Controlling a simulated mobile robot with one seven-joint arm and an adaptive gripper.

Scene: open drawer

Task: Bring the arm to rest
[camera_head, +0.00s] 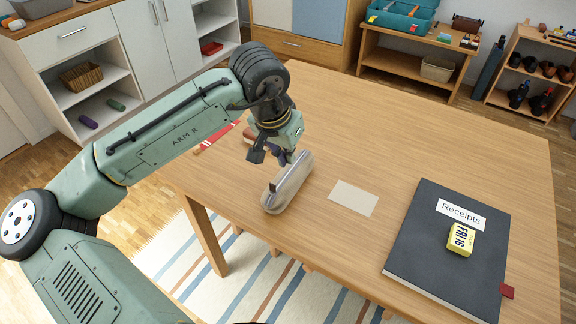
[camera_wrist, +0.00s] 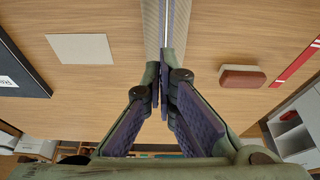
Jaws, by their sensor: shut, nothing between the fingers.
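My gripper (camera_head: 286,160) hangs over the wooden table (camera_head: 400,120) in the head view. In the wrist view its fingers (camera_wrist: 164,78) are together with nothing between them. A long grey case (camera_head: 292,180) with a dark upright piece at its near end lies just below and beside the fingers. In the wrist view the case (camera_wrist: 151,22) runs away from the fingertips, with a metallic strip along its middle. I cannot tell whether the fingers touch it. My arm reaches in from the left, bent at the elbow.
A red-brown block (camera_wrist: 242,78) and a red strip (camera_head: 220,138) lie left of my gripper in the head view. A beige card (camera_head: 354,198) lies to the right. Further right, a yellow block (camera_head: 461,240) sits on a dark "Receipts" binder (camera_head: 420,235). The table's far part is clear.

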